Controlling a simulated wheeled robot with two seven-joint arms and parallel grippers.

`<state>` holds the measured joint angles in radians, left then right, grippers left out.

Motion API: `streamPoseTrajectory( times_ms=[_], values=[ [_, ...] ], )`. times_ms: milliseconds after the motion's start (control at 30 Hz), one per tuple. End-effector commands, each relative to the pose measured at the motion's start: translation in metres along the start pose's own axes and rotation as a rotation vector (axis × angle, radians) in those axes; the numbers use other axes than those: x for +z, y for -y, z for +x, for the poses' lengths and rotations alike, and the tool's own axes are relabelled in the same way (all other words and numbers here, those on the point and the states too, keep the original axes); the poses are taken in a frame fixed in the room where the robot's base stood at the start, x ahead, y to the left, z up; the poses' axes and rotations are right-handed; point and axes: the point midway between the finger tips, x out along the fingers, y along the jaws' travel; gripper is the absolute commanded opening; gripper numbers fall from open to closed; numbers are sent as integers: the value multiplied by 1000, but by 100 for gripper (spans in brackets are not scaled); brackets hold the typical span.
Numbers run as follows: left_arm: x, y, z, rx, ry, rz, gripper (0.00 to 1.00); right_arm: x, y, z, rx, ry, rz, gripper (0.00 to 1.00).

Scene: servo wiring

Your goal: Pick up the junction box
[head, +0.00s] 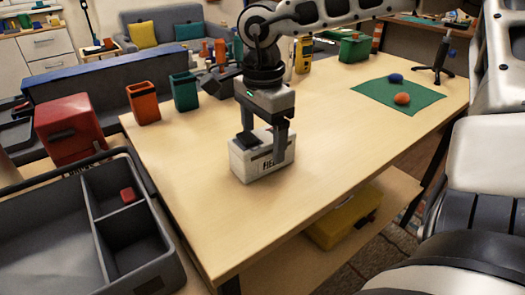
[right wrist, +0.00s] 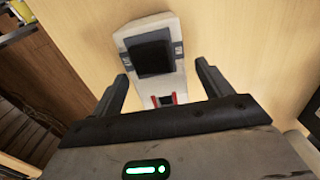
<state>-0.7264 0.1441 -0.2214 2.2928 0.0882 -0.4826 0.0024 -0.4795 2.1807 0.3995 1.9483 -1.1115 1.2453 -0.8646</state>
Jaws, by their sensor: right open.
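The junction box (head: 262,156) is a white box with dark lettering on its side and a dark part on top. It stands on the wooden table near the table's front left part. My right gripper (head: 263,145) is above it, pointing down, with its fingers apart around the upper part of the box. In the right wrist view the box (right wrist: 154,73) lies between and beyond the two open fingers (right wrist: 160,85), with a gap on each side. A black square part and a small red part show on it. My left gripper is not in view.
An orange bin (head: 143,103) and a teal bin (head: 184,92) stand behind left. A green mat (head: 385,104) with blue and orange lumps lies at the right. A grey divided tray (head: 45,235) and a red box (head: 71,128) are at the left. The table's front is clear.

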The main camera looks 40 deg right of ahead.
Motion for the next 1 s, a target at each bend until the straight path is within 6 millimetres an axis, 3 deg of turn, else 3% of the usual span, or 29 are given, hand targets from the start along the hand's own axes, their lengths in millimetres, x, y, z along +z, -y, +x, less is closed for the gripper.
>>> streamPoseTrajectory(
  times_ms=[133, 400, 467, 600, 867, 1000],
  values=[
    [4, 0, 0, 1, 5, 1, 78, 0, 0, 18, 3, 0, 0, 78],
    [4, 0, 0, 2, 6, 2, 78, 0, 0, 20, 0, 0, 0, 78],
    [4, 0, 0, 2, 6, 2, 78, 0, 0, 20, 0, 0, 0, 64],
    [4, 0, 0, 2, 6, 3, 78, 0, 0, 20, 0, 0, 0, 25],
    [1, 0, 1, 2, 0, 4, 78, 0, 0, 19, -2, 0, 0, 23],
    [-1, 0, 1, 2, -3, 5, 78, 0, 1, 6, -7, 0, 0, 23]
  ],
)
